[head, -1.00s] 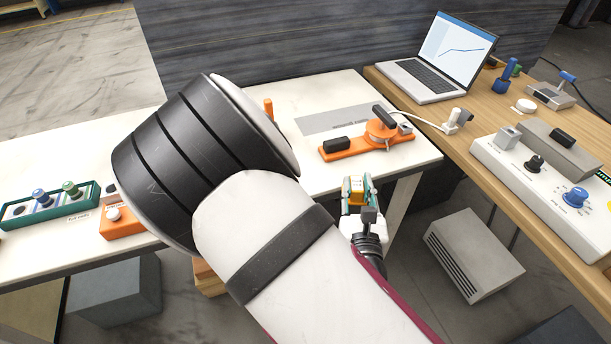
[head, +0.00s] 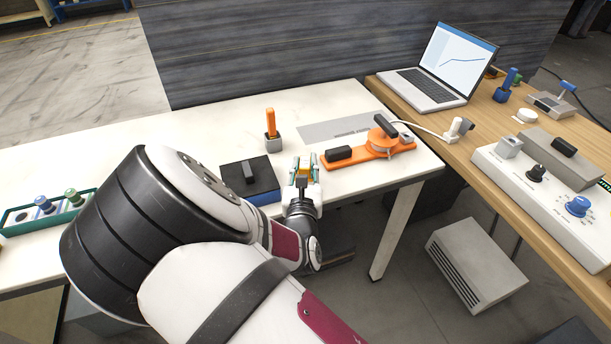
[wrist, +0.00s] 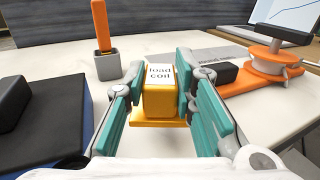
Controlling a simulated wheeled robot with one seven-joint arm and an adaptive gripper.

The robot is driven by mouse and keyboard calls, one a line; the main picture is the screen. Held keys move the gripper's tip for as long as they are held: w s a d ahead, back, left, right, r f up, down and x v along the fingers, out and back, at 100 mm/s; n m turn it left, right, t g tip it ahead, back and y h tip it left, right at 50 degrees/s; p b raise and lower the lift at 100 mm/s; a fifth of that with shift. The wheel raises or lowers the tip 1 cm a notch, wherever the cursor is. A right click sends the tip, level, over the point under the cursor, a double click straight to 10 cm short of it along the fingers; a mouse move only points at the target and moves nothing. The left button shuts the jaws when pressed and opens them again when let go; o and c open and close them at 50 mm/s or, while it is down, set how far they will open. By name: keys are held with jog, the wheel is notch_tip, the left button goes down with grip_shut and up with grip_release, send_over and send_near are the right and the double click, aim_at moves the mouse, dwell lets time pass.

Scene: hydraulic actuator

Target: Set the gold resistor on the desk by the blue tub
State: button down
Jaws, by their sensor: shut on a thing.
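My gripper (head: 304,170) is shut on a gold block (wrist: 158,95) with a white label reading "load coil", taken here as the gold resistor. The teal fingers press on its two sides, and a gold base plate shows below it. The block is held upright over the front of the white table. A small blue holder with a blue handle (head: 503,92) stands on the wooden desk (head: 455,119), right of the laptop; it may be the blue tub. My gripper is well left of it.
A blue box with a black top (head: 250,182) is left of my gripper. A grey block with an orange handle (head: 272,140) stands behind. An orange fixture (head: 345,155) lies to the right. The laptop (head: 440,70) and a white control panel (head: 550,190) occupy the desk.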

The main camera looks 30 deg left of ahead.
jog(key=shift+d+f, duration=0.1)
jog(key=shift+f, duration=1.45)
jog(key=shift+f, duration=0.1)
jog(key=c, duration=1.3)
grip_release()
jog(key=shift+f, duration=0.1)
jog(key=shift+s+d+r, duration=0.1)
jog(key=shift+s+r, duration=0.1)
jog(key=shift+s, duration=0.05)
jog(key=v, duration=1.1)
jog(key=shift+s+d, duration=0.15)
jog(key=shift+s, duration=0.1)
